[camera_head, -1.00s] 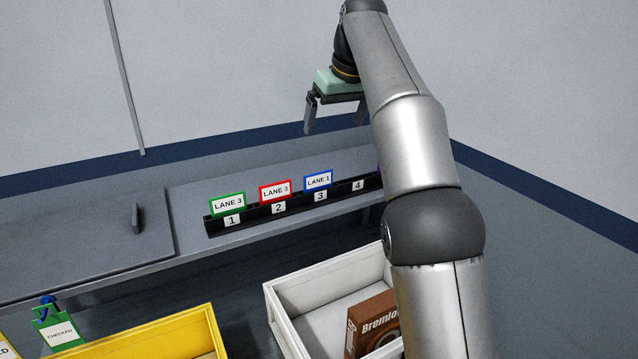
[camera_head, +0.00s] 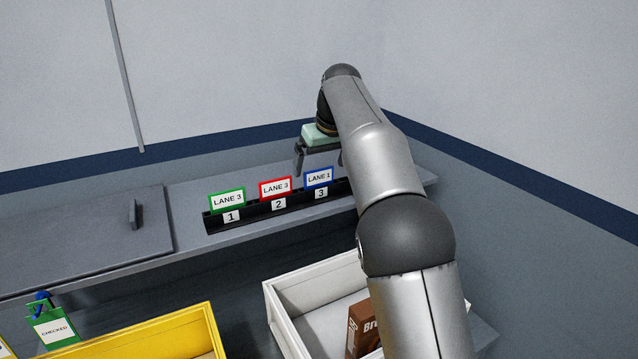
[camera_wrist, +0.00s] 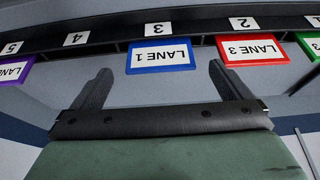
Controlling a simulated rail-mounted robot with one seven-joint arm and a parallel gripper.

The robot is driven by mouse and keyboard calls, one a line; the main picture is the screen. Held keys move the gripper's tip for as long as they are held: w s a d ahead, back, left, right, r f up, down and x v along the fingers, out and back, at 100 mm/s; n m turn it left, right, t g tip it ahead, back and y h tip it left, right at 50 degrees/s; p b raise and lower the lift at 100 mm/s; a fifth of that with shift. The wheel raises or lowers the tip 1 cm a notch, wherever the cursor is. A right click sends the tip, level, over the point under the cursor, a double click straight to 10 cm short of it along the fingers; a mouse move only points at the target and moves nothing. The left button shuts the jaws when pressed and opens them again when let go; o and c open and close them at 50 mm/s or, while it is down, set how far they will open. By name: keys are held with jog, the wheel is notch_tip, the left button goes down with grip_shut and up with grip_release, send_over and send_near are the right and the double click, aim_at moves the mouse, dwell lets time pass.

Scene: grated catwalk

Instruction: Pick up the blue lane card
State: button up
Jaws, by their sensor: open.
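The blue lane card (camera_head: 318,178) is blue-framed with white reading "LANE 1". It stands upright in the black rack (camera_head: 256,214) at the slot marked 3. In the wrist view the blue card (camera_wrist: 161,55) appears upside down, ahead of and between my fingers. My gripper (camera_head: 318,168) is open and empty, just above and behind the card in the head view. In the wrist view my gripper's fingertips (camera_wrist: 161,75) lie either side of the card's lower picture edge; I cannot tell whether they touch it.
A red card (camera_head: 275,188) stands at slot 2 and a green card (camera_head: 227,200) at slot 1. A purple card (camera_wrist: 14,70) is at slot 5; slot 4 looks empty. A yellow bin (camera_head: 205,335) and a white bin (camera_head: 283,318) holding a brown box (camera_head: 362,328) are in front.

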aim_at(319, 170)
jog(key=shift+x, duration=1.55)
jog(key=c, duration=1.1)
jog(key=shift+o, duration=0.2)
jog(key=shift+r, duration=0.1)
